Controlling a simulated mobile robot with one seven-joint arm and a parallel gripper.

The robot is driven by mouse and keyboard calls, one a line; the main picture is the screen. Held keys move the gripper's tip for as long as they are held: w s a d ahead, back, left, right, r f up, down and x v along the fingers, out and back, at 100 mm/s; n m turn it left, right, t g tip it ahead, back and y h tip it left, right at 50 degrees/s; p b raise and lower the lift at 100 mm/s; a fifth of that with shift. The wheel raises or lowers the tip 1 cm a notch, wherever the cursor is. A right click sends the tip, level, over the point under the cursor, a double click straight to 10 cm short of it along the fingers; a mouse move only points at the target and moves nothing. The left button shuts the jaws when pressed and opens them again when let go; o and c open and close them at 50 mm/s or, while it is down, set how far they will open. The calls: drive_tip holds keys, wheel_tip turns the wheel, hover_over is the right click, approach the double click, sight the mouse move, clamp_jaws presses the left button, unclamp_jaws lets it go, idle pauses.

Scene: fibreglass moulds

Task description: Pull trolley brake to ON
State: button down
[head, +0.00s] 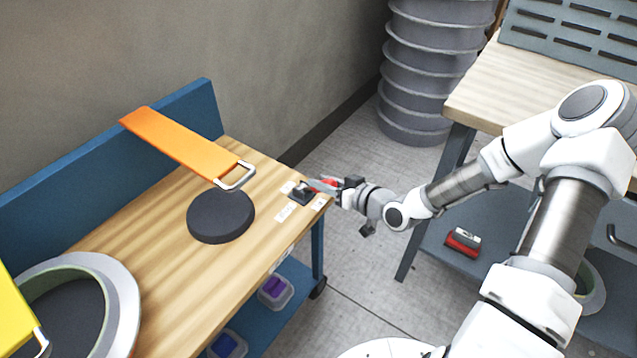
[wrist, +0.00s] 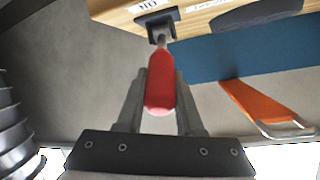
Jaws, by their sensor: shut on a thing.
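The trolley (head: 170,275) has a wooden top and a blue back panel. The brake's dark base (head: 301,194) sits at the top's far right corner, with small white labels beside it. Its red handle (head: 322,185) points toward my gripper (head: 338,188). In the wrist view the red handle (wrist: 161,88) lies between the two fingers of my gripper (wrist: 160,78), which is shut on it. The brake base (wrist: 156,22) shows above the handle, with a label (wrist: 148,4) reading ON, upside down. The fingers partly hide the handle in the head view.
An orange strap-like piece (head: 180,143) with a metal loop, a dark disc (head: 220,215) and a ring-shaped mould (head: 122,300) are on the trolley. A grey ribbed column (head: 425,75) stands behind. A workbench (head: 490,95) is at right. Bare floor lies between.

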drive_tip(key=shift+s+d+f+t+y+b, duration=0.15)
drive_tip(key=shift+d+f+t+y+b, duration=0.05)
drive_tip(key=shift+f+t+y+b, duration=0.25)
idle(0.3)
drive_tip(key=c, duration=0.5)
unclamp_jaws()
drive_tip(key=shift+c, duration=0.2)
drive_tip(key=shift+d+r, duration=0.1)
drive_tip(key=p+v, duration=0.4)
drive_tip(key=v, duration=1.3)
drive_tip(key=shift+d, duration=0.15)
drive_tip(key=shift+s, duration=0.1)
